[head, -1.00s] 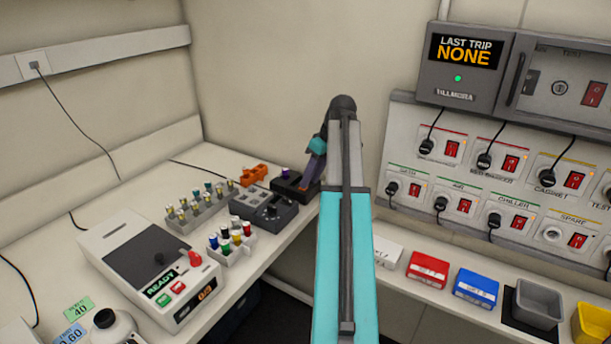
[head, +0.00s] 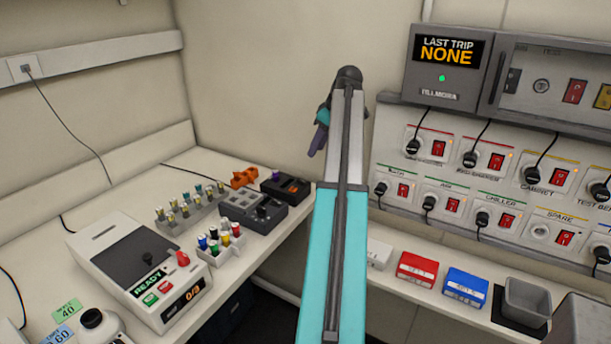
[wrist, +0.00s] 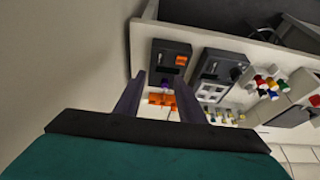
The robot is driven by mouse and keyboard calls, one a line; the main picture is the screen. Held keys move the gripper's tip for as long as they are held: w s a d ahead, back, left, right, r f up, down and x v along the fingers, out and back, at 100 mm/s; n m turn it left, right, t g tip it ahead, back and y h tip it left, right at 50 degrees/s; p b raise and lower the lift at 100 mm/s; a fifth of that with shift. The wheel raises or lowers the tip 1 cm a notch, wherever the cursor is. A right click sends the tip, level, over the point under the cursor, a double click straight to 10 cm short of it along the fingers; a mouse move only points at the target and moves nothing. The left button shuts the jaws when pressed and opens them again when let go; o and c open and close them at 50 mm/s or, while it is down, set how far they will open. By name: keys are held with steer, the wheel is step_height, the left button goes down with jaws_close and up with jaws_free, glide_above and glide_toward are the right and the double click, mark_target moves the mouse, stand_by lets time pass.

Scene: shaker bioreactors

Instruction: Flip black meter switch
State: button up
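The black meter (head: 285,187) is a small dark box at the right end of the left bench. It has a purple knob or lever (head: 276,176) and a small orange panel. In the wrist view the meter (wrist: 171,60) lies beyond my fingers, with the purple part (wrist: 164,84) between them in the picture. My gripper (head: 317,143) has purple fingers and hangs above and to the right of the meter, apart from it. In the wrist view my gripper (wrist: 165,78) is open, with nothing held. The exact position of the switch is too small to tell.
A grey meter box (head: 252,211), an orange piece (head: 245,178) and a vial rack (head: 190,210) stand close to the black meter. A READY machine (head: 140,265) is nearer. A socket panel (head: 400,150) is on the right wall.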

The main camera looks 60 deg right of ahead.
mark_target(302, 180)
steer(key=shift+p+x, duration=1.35)
steer(key=shift+x, duration=5.5)
steer(key=shift+s, duration=0.15)
